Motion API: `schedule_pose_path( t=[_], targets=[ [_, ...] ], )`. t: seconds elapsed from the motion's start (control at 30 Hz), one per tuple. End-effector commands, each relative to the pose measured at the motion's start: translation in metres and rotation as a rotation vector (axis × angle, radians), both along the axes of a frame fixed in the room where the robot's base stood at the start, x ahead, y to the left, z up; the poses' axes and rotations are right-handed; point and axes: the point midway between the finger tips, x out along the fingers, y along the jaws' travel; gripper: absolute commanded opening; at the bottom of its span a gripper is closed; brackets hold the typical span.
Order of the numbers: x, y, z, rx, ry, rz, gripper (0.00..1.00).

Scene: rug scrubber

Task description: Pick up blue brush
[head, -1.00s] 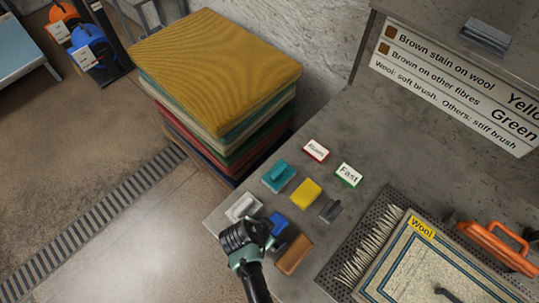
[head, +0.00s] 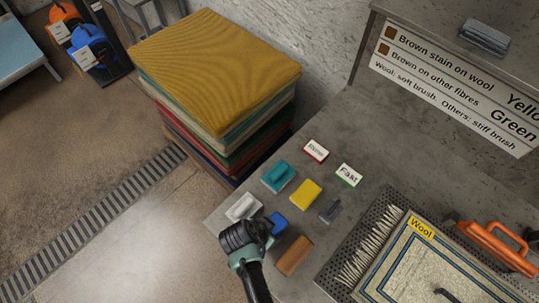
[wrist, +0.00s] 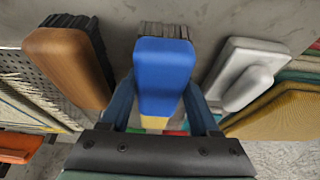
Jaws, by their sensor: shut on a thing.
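The blue brush (head: 279,222) is near the front left edge of the grey table, between a brown brush and a white-handled tool. In the wrist view its blue block (wrist: 163,75) with dark bristles sits between the two fingers of my gripper (wrist: 165,105). My gripper (head: 268,236) is shut on the blue brush. In the head view the gripper partly covers the brush. I cannot tell whether the brush is lifted from the table.
A brown brush (head: 294,255) and a white tool (head: 243,208) lie close on either side. A teal brush (head: 278,176), yellow sponge (head: 306,194), grey tool (head: 331,209) and two label cards stand behind. The rug tray (head: 347,240) is at right.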

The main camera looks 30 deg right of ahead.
Motion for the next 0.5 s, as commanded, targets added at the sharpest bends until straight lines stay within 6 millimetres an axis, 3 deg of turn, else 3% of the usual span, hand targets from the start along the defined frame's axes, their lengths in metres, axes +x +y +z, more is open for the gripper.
schedule_pose_path(
  t=[0.17,0.5],
  targets=[
    [0.001,0.0,0.017,-0.001,-0.003,0.0,0.0],
    [0.001,0.0,0.075,0.0,-0.004,-0.001,0.0]
  ],
)
